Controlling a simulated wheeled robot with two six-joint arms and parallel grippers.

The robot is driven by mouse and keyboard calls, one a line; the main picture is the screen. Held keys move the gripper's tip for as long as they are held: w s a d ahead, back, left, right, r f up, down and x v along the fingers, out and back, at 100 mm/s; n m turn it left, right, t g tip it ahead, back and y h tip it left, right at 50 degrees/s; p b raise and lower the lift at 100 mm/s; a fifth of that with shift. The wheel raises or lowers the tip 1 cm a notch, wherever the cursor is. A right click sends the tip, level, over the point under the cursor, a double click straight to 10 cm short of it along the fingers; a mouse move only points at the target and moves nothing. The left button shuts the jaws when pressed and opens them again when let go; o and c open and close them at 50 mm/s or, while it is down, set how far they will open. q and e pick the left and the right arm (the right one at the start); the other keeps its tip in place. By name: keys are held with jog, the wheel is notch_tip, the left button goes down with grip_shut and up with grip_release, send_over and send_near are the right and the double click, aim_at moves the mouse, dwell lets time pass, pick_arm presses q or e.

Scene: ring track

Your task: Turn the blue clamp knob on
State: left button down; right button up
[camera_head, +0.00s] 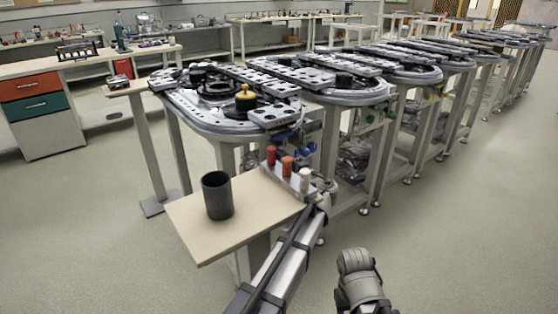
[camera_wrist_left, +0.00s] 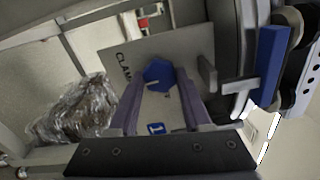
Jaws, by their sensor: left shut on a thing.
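The blue clamp knob (camera_wrist_left: 158,74) is in the left wrist view, on a grey panel plate (camera_wrist_left: 112,62) with dark lettering that starts "CLAM". A small blue label with a white mark (camera_wrist_left: 157,128) is below the knob in the picture. My left gripper (camera_wrist_left: 161,82) has its two fingers on either side of the knob and is shut on it. A short pale line shows on the knob's lower left. In the head view my left arm reaches to the side of the nearest track table, and the knob cannot be made out there.
The ring track table (camera_head: 225,127) carries a yellow-topped part (camera_head: 245,98). A small side table (camera_head: 185,222) holds a dark cup (camera_head: 217,196). A clear plastic bundle (camera_wrist_left: 75,112) lies left of the panel. The floor at right is free.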

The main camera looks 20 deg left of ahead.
pick_arm(q)
jog(key=shift+m, duration=0.6)
jog(key=shift+c, duration=1.7)
grip_release()
jog(key=shift+d, duration=0.1)
jog(key=v, duration=0.7)
jog(key=shift+s+d, duration=0.2)
jog(key=shift+s, duration=0.05)
jog(key=shift+d, duration=0.1)
